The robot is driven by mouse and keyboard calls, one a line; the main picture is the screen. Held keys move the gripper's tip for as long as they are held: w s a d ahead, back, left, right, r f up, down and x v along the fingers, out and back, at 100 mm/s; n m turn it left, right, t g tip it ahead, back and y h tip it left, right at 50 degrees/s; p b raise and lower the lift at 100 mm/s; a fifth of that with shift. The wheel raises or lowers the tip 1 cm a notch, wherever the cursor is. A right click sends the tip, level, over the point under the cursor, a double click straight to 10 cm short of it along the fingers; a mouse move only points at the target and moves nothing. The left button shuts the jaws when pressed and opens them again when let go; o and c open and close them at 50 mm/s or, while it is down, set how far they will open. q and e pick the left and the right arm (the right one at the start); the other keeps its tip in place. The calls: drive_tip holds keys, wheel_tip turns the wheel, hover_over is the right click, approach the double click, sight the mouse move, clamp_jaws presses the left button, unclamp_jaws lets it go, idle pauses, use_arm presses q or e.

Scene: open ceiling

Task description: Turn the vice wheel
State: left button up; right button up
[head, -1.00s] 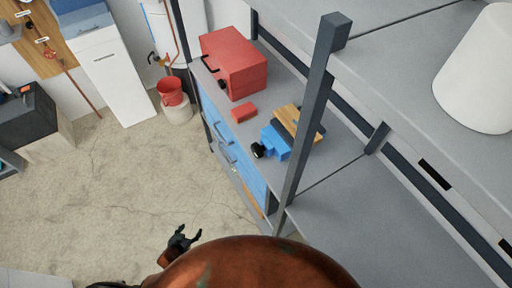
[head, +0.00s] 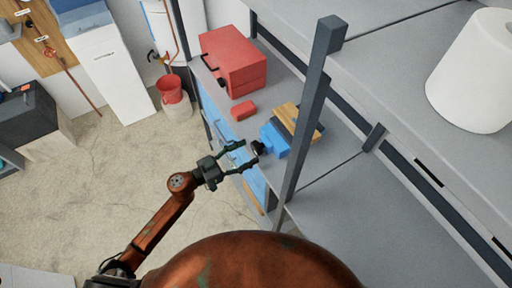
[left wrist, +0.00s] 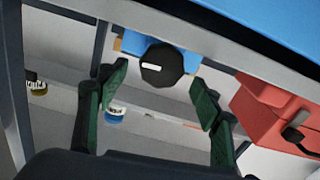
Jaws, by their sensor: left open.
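The blue vice (head: 273,138) sits on the grey workbench, with wood-coloured jaw pieces on its far side. Its black wheel (head: 257,148) sticks out over the bench's front edge. In the left wrist view the wheel (left wrist: 160,66) is a dark round knob with a white mark. My left gripper (head: 250,152) is open in front of the wheel, its fingertips close to it. In the left wrist view the wheel shows between the two green fingers (left wrist: 158,85), with a visible gap to each side. Whether a finger touches it, I cannot tell. My right gripper is not in view.
A red toolbox (head: 235,60) and a small red block (head: 244,110) stand on the bench left of the vice. A dark upright post (head: 308,115) rises just right of the vice. Blue drawers (head: 215,110) line the bench front. The floor before it is clear.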

sight(254, 149)
use_arm(q)
drive_tip(key=shift+x, duration=2.3)
drive_tip(key=shift+c, duration=0.2)
